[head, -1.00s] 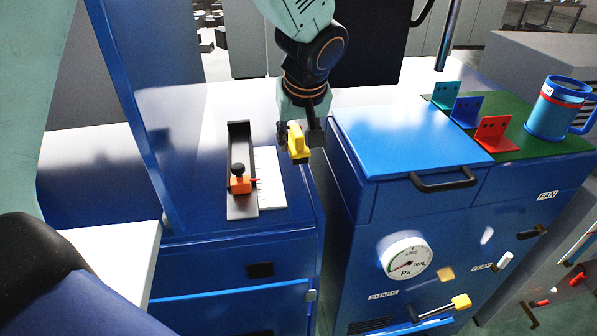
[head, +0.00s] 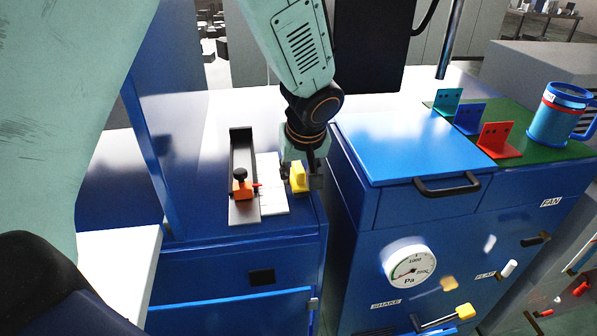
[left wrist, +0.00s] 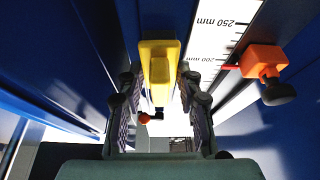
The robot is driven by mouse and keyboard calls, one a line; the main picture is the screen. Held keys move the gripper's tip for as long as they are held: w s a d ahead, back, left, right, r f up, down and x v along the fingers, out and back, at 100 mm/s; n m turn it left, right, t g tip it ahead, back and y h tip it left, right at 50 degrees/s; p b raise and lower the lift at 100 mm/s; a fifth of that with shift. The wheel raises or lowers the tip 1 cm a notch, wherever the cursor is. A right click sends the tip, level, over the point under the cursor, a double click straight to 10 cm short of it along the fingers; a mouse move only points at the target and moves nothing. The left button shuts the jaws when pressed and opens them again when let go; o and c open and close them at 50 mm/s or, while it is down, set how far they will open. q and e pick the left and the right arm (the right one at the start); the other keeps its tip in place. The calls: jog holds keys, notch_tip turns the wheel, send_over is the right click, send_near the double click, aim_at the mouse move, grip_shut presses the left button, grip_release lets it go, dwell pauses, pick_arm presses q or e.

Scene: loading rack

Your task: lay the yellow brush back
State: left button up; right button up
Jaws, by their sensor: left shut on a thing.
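The yellow brush (head: 299,178) is in my left gripper (head: 300,168), low over the right part of the blue cabinet top, just right of the white ruler strip (head: 271,190). The left wrist view shows the brush (left wrist: 158,68) between the two dark fingers of my left gripper (left wrist: 160,98). I cannot tell whether its underside touches the cabinet top. My right gripper is not in view.
A dark rail with an orange slider (head: 242,190) and black knob lies left of the ruler strip. A second blue cabinet (head: 400,140) stands to the right across a gap. Coloured brackets (head: 497,141) and a blue mug (head: 558,118) stand on a green mat.

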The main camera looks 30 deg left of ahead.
pick_arm(q)
jog(key=shift+d+f, duration=0.1)
jog(key=shift+f, duration=0.15)
jog(key=o, duration=0.7)
jog(key=shift+w, duration=0.15)
jog(key=shift+o, duration=1)
jog(key=shift+w+f, duration=0.1)
jog(key=shift+o, duration=1.1)
jog(key=shift+s, duration=0.25)
